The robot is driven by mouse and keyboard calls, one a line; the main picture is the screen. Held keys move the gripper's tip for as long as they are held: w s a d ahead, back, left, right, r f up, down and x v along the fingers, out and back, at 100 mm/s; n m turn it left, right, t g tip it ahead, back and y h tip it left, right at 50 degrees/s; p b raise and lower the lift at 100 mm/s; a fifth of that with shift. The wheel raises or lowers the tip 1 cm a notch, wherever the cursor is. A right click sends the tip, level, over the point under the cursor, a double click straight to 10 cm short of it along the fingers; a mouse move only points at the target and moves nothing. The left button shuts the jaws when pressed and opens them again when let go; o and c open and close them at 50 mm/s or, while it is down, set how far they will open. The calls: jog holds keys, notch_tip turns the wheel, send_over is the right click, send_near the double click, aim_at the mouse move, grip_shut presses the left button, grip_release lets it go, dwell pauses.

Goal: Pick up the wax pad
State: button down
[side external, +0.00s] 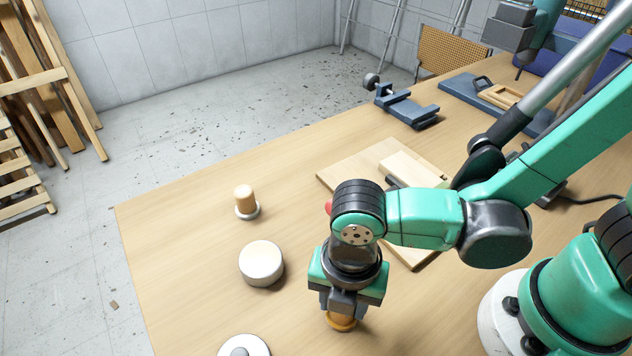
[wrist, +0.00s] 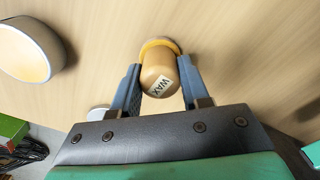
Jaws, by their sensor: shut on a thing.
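The wax pad (wrist: 159,72) is a tan, rounded knob with a white label reading WAX and an orange-yellow base. In the side external view only its orange base (side external: 341,321) shows below my gripper (side external: 343,306); the rest is hidden by the jaws. In the wrist view my gripper (wrist: 160,84) has one blue finger on each side of the knob, shut on it. The pad looks upright and at or very near the tabletop; I cannot tell whether it is clear of the wood.
On the wooden table (side external: 180,215) stand a similar tan knob with a white base (side external: 246,201), a round white container (side external: 261,263) and a white lidded disc (side external: 243,347). A wooden board (side external: 345,172) and a blue vise (side external: 407,107) lie farther back. The left table area is mostly clear.

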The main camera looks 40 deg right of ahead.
jog(key=shift+r, duration=0.1)
notch_tip(320, 180, up, 20)
dwell(0.7)
jog(key=c, duration=1.1)
grip_release()
grip_shut()
jog(key=w+d+f+m, duration=0.2)
jog(key=w+d+m, duration=0.6)
jog(key=m, duration=0.5)
jog(key=w+d+f+m, duration=0.2)
jog(key=w+d+m, duration=0.6)
jog(key=d+m, duration=0.2)
jog(key=m, duration=0.2)
jog(key=shift+w+m, duration=0.15)
jog(key=shift+m, duration=0.25)
